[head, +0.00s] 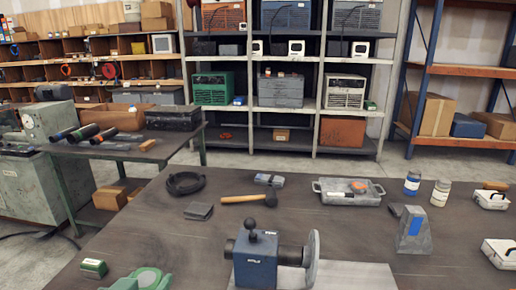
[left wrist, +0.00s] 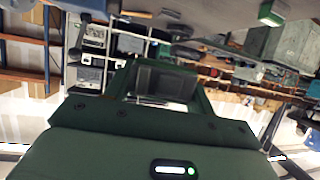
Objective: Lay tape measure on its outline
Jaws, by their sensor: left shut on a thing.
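My left gripper (head: 143,280) shows as green parts at the bottom left of the head view, cut off by the lower edge. Its dark green body fills the lower half of the left wrist view, with its front part (left wrist: 168,80) ahead of it. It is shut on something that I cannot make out. I cannot pick out the tape measure for certain in either view. No outline shows clearly on the dark table (head: 150,225). My right gripper is in neither view.
A blue block with a flanged pipe (head: 256,262) stands at front middle. Around it are a small green box (head: 93,268), a cable coil (head: 184,183), a mallet (head: 245,198), a grey tray (head: 325,198), a grey wedge (head: 413,232) and bottles (head: 440,192). The table's left part is fairly clear.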

